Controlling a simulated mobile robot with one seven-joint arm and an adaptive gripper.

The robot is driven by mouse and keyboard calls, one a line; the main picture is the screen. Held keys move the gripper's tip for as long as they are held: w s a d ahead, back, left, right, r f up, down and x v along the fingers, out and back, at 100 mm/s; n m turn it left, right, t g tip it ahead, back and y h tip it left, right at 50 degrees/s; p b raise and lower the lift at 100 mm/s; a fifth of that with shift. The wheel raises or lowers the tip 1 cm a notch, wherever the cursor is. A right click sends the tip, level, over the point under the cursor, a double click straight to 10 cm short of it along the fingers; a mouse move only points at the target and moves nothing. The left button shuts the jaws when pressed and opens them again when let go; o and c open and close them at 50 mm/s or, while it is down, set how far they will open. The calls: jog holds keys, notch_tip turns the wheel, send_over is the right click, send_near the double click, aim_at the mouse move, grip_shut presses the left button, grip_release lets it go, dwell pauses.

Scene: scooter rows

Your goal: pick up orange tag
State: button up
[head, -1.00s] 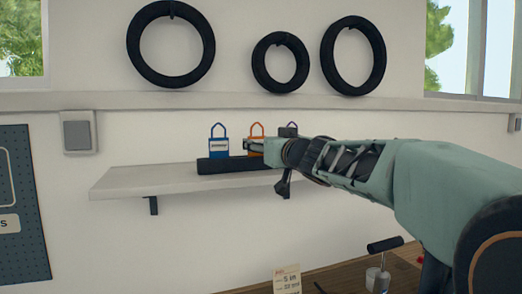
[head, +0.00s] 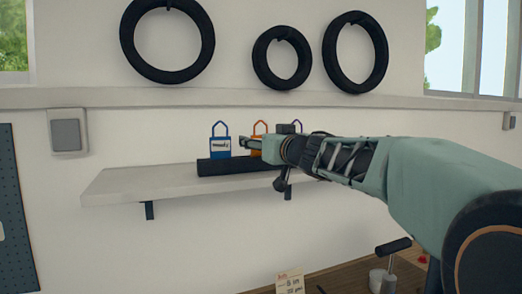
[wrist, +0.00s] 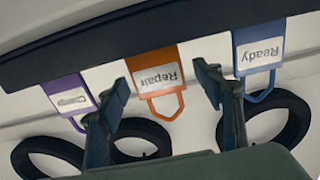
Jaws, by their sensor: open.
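The orange tag (wrist: 152,72), labelled "Repair", stands in a dark bar and appears upside down in the wrist view. My gripper (wrist: 162,84) is open, with one finger on each side of the orange tag in the wrist view and nothing held. In the head view my gripper (head: 249,144) is in front of the tags. I cannot tell how far the fingertips are from the tag.
A blue "Ready" tag (wrist: 258,52) and a purple tag (wrist: 68,96) flank the orange one. The dark bar (head: 220,166) lies on a white wall shelf (head: 135,187). The shelf's left part is clear.

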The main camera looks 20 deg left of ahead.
jog(key=shift+w+a, duration=0.2)
jog(key=shift+w, duration=0.05)
jog(key=c, duration=1.1)
